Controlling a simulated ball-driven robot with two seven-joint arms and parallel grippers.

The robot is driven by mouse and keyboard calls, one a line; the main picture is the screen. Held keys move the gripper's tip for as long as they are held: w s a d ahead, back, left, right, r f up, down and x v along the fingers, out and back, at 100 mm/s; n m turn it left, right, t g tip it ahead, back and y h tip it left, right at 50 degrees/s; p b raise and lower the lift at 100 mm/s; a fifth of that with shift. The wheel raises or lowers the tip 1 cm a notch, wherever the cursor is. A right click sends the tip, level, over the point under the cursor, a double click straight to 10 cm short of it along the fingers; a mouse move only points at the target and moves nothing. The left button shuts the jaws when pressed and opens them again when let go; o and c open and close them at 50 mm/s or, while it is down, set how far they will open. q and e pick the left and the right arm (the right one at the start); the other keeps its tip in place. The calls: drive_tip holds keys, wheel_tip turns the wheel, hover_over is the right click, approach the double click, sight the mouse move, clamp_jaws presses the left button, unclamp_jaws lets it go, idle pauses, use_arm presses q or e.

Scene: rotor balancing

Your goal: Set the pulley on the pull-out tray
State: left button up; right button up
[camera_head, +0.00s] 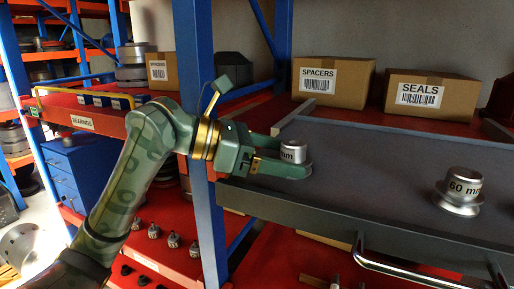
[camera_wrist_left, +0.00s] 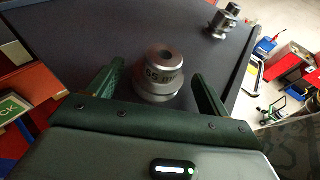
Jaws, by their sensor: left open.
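A silver pulley (camera_head: 293,152) stands upright on the dark pull-out tray (camera_head: 350,150), near its left end. In the left wrist view this pulley (camera_wrist_left: 159,75) has a wide base flange and a marking that seems to read 55 mm. My left gripper (camera_head: 283,158) is open, with a finger on either side of the pulley; gaps show beside it in the wrist view. A second silver pulley (camera_head: 460,190), marked 60 mm, stands on the tray at the right. My right gripper is not in view.
A SPACERS box (camera_head: 333,82) and a SEALS box (camera_head: 431,94) stand behind the tray. A blue rack post (camera_head: 200,120) rises beside my left arm. The tray's front handle (camera_head: 420,272) sticks out. The tray between the pulleys is clear.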

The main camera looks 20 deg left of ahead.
use_arm(q)
drive_tip(key=b+v, duration=0.3)
drive_tip(key=v, duration=0.9)
drive_tip(key=shift+b, duration=0.3)
